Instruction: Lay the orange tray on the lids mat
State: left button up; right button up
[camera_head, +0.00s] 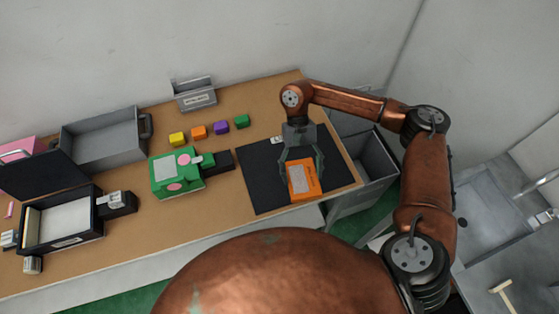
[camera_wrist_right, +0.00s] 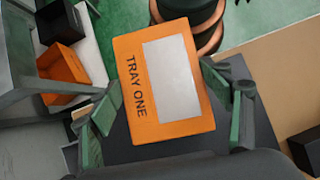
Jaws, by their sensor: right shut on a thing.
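The orange tray (camera_head: 304,181) has a pale grey panel and, in the wrist view (camera_wrist_right: 131,58), the words TRAY ONE. My right gripper (camera_head: 303,167) has its fingers on two opposite sides of the tray and is shut on it; the green finger pads show in the wrist view (camera_wrist_right: 163,92). The tray is over the right part of a flat black mat (camera_head: 262,182), which I take as the lids mat. Its small white label at the back edge is too small to read. I cannot tell whether the tray touches the mat. My left gripper is not in view.
Left of the mat stands a green box (camera_head: 165,190) with a dark block beside it. Several small coloured cubes (camera_head: 221,127) lie behind. A grey tray (camera_head: 100,140) and an open black case (camera_head: 62,222) fill the left. A grey bin (camera_head: 375,160) is beyond the table's right edge.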

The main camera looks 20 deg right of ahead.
aim_at(290, 191)
jog(key=s+a+f+m+y, duration=0.1)
jog(key=m, duration=0.1)
jog(key=a+f+m+y+p, duration=0.1)
jog(key=a+f, duration=0.1)
jog(key=s+a+f+m+t+y+p, duration=0.1)
jog(key=a+m, duration=0.1)
jog(key=shift+s+f+m, duration=0.15)
jog(key=shift+s+m, duration=0.15)
jog(key=shift+s, duration=0.05)
jog(key=w+a+r+m+t+y+p, duration=0.1)
jog(key=a+r+m+t+p, duration=0.15)
jog(key=a+m+t, duration=0.55)
jog(key=w+a+r+m+t+p, duration=0.1)
jog(key=a+r+m+t+p, duration=0.15)
jog(key=m, duration=0.85)
jog(key=shift+m, duration=0.4)
jog(key=w+d+f, duration=0.2)
jog(key=d+f, duration=0.1)
jog(key=w+d+f+p, duration=0.1)
jog(key=w+d+f, duration=0.2)
jog(key=w+d+f+p, duration=0.1)
jog(key=w+d+f, duration=0.2)
jog(key=d+f, duration=0.1)
jog(key=shift+w, duration=0.25)
jog(key=shift+w+d+f, duration=0.1)
jog(key=shift+d+f, duration=0.1)
jog(key=shift+d+f+p, duration=0.1)
jog(key=shift+f+p, duration=0.25)
jog(key=shift+f, duration=1.3)
jog(key=o, duration=1.3)
